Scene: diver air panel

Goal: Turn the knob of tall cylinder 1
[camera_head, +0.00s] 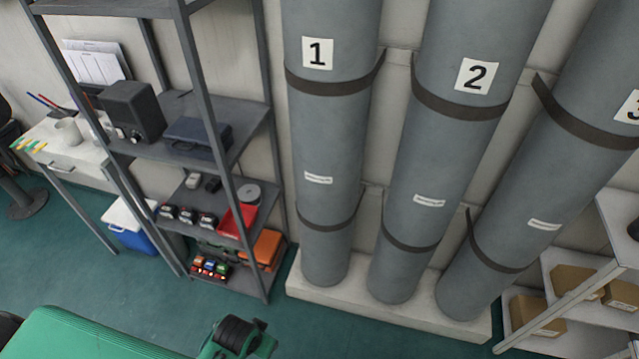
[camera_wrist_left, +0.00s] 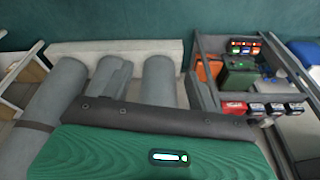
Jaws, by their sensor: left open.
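Tall cylinder 1 (camera_head: 330,130) is a grey upright column with a white "1" label (camera_head: 317,53) and dark straps. Its top is cut off by the upper edge of the head view, and its knob is not in view. Its lower part (camera_wrist_left: 159,80) also shows upside down in the wrist view. My left gripper shows in the wrist view as a green body with a dark bar (camera_wrist_left: 160,121) across its front. It is open, with nothing seen in it, and stands apart from the cylinders. My right gripper is not in view.
Cylinder 2 (camera_head: 450,140) and cylinder 3 (camera_head: 545,180) stand to the right on the same pale plinth (camera_head: 345,297). A metal shelf rack (camera_head: 225,110) is close on the left. Another shelf (camera_head: 580,315) stands at the right. Green floor (camera_head: 400,335) lies clear in front.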

